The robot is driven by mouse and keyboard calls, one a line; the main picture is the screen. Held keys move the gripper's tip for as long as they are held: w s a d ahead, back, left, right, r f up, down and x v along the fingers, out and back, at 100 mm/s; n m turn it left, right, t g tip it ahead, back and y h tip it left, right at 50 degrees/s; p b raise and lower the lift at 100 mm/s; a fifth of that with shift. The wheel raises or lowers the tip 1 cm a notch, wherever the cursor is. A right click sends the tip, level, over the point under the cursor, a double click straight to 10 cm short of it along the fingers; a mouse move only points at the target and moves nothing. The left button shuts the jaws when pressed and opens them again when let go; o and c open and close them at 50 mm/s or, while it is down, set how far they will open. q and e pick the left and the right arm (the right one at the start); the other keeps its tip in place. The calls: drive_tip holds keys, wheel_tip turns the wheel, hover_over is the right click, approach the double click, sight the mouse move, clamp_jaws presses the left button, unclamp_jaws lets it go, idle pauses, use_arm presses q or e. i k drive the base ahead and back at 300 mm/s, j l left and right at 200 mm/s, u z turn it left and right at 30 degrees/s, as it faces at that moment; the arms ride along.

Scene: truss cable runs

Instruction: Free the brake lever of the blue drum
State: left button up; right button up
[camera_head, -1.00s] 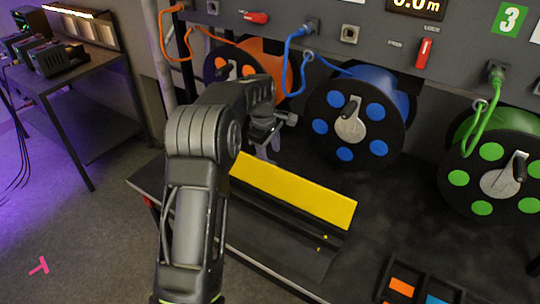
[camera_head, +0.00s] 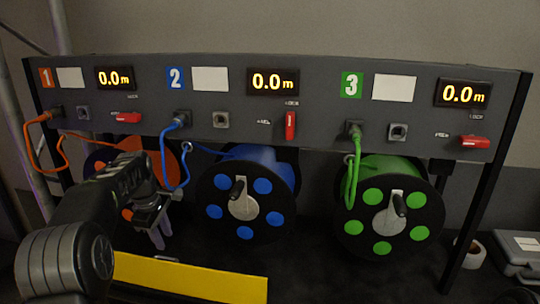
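The blue drum (camera_head: 263,187) hangs below the middle of the panel, its black flange dotted with blue discs and fitted with a crank. Its red brake lever (camera_head: 291,125) is upright on the panel above it, below the LOCK label; the other small label is to its left. My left gripper (camera_head: 161,234) hangs fingers down in front of the orange drum, left of the blue drum and well below the lever. Its fingers look a little apart, with nothing seen between them. My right gripper is not in view.
Other red levers, above the orange drum (camera_head: 126,117) and green drum (camera_head: 473,142), lie sideways. A blue cable (camera_head: 163,160) loops between my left gripper and the panel. A yellow bar (camera_head: 190,278) lies below. The space before the blue lever is clear.

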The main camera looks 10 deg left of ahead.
sight(289, 120)
drive_tip(key=k, duration=1)
